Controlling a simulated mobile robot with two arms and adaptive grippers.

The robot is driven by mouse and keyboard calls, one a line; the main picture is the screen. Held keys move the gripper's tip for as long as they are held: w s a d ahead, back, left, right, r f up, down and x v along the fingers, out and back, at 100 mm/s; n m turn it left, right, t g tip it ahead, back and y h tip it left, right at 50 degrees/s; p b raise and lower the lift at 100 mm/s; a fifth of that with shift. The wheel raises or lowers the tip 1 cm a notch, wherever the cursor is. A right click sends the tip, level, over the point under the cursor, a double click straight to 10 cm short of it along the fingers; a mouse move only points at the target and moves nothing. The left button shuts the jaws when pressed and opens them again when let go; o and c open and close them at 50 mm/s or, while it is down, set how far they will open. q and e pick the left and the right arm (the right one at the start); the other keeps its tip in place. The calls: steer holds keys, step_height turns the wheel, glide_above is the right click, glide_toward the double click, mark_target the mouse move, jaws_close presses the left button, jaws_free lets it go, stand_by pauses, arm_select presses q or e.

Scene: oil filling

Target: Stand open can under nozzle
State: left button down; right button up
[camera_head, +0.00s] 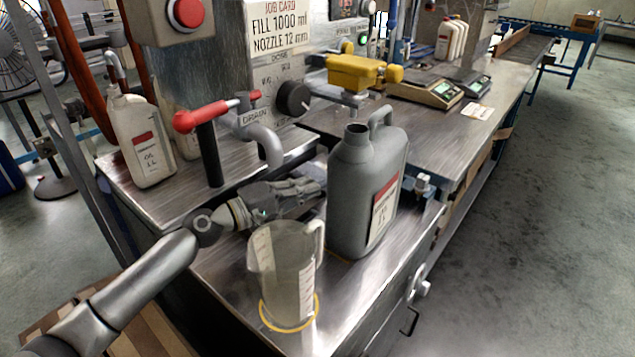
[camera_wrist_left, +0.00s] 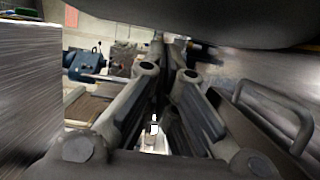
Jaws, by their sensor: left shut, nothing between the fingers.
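The grey open can (camera_head: 365,195), with an uncapped neck and a red-and-white label, stands upright on the metal bench, right of the nozzle. The nozzle (camera_head: 265,143) is a grey bent pipe with its outlet pointing down. My left gripper (camera_head: 316,186) is shut and empty, low beneath and to the right of the nozzle. Its fingertips are close to the can's left side; I cannot tell whether they touch it. The shut fingers also show in the left wrist view (camera_wrist_left: 170,55). My right gripper is not in view.
A clear measuring jug (camera_head: 285,275) stands in front of my left gripper, on a yellow ring. A white oil bottle (camera_head: 140,140) stands at the left. A red-handled lever (camera_head: 205,120) rises beside the nozzle.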

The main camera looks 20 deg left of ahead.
arm_select(q)
steer(key=shift+v, duration=1.45)
